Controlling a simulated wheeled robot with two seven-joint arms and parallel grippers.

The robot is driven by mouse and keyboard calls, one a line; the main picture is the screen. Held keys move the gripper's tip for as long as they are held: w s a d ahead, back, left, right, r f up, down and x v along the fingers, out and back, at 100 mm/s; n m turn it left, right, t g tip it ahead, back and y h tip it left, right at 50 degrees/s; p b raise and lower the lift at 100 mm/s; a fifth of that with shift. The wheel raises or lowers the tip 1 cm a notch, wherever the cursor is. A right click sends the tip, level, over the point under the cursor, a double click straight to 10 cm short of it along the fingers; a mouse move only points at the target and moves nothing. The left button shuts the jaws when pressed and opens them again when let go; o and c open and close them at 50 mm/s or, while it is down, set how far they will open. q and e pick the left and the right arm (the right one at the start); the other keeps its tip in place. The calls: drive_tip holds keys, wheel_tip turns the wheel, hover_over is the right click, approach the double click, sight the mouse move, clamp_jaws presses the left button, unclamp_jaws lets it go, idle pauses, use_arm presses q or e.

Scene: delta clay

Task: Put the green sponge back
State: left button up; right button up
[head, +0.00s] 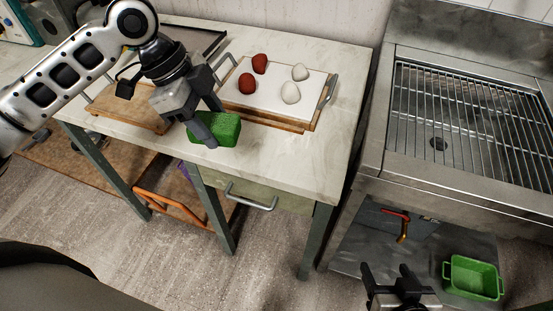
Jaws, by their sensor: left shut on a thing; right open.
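The green sponge (226,131) is a bright green block at the front edge of the pale tabletop (290,160). My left gripper (215,128) reaches down from the upper left and is shut on the sponge. Its fingers hide part of the sponge's left side. I cannot tell whether the sponge touches the tabletop. My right gripper (400,275) is at the bottom of the view, open and empty, in front of the sink unit. A small green basket (473,278) sits on the sink unit's lower shelf (365,268), right of my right gripper.
A tray with a white board (268,98) holds two red and two white round objects behind the sponge. A wooden board (128,115) lies to the left. A sink with a metal grid (470,120) stands at right. A drawer handle (250,200) sticks out below the tabletop.

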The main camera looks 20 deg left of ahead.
use_arm(q)
drive_tip(key=shift+a+r+m+g, duration=0.15)
drive_tip(key=shift+a+m+g, duration=0.25)
drive_tip(key=shift+a+m, duration=0.55)
drive_tip(key=shift+w+d+m, duration=0.1)
drive_tip(key=shift+d+m, duration=0.1)
drive_tip(key=shift+m, duration=0.05)
drive_tip(key=w+d+f, duration=0.2)
drive_tip(key=d+f, duration=0.1)
drive_tip(key=w+d+f, duration=0.6)
drive_tip(key=shift+d, duration=0.4)
drive_tip(key=shift+w+d+f, duration=0.25)
drive_tip(key=shift+d+f, duration=0.05)
drive_tip(key=shift+f, duration=0.2)
wheel_tip(320, 180, down, 3)
drive_tip(key=shift+a+r+p, duration=0.1)
drive_tip(key=shift+p, duration=0.25)
